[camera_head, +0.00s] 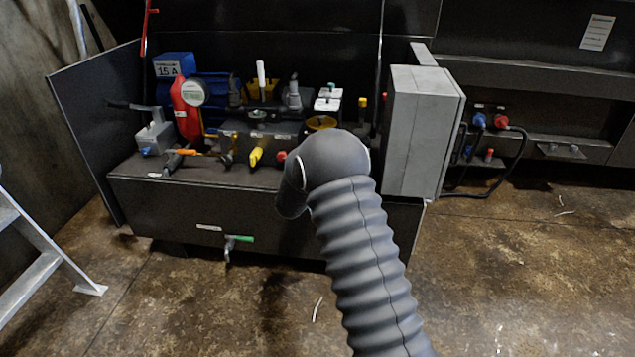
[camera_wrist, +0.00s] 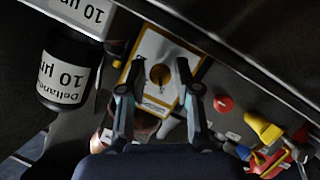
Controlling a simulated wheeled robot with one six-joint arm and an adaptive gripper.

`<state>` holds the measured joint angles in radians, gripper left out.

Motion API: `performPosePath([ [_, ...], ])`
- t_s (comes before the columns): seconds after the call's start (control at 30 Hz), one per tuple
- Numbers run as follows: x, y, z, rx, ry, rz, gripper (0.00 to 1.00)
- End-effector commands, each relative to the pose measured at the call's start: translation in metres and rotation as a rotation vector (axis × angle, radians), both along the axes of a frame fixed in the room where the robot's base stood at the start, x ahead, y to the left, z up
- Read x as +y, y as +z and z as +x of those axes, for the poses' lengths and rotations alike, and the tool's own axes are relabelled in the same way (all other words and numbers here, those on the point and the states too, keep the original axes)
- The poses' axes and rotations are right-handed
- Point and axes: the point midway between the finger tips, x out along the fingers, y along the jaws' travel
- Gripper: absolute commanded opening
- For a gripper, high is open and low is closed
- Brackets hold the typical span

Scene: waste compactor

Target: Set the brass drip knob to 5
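The brass drip knob (camera_wrist: 160,75) shows in the wrist view as a small round brass-coloured piece on a white plate with a yellow border (camera_wrist: 151,45). Its scale is too small to read, so I cannot tell its setting. My gripper (camera_wrist: 160,66) is open, with one finger on each side of the knob and plate in the picture. I see a gap between the fingers and the knob, but cannot tell how far above it they are. In the head view my arm hides the gripper, and I cannot make out the knob there.
In the wrist view, a black cylinder labelled 10 µm (camera_wrist: 66,75) is at left, and a red button (camera_wrist: 223,104) and yellow handle (camera_wrist: 265,129) at right. In the head view, a grey box (camera_head: 418,132) stands right of my arm and a red gauge unit (camera_head: 186,108) left.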

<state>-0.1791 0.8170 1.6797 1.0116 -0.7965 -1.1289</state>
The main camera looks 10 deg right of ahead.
Motion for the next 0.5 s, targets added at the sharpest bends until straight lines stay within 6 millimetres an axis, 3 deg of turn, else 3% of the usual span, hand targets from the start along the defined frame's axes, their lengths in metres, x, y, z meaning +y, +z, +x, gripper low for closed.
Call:
performPosePath([
  [0.23,0.007,0.005,-0.011,0.0,0.002,0.001,0.32],
  [0.5,0.031,0.022,-0.053,-0.001,0.002,0.0,0.32],
])
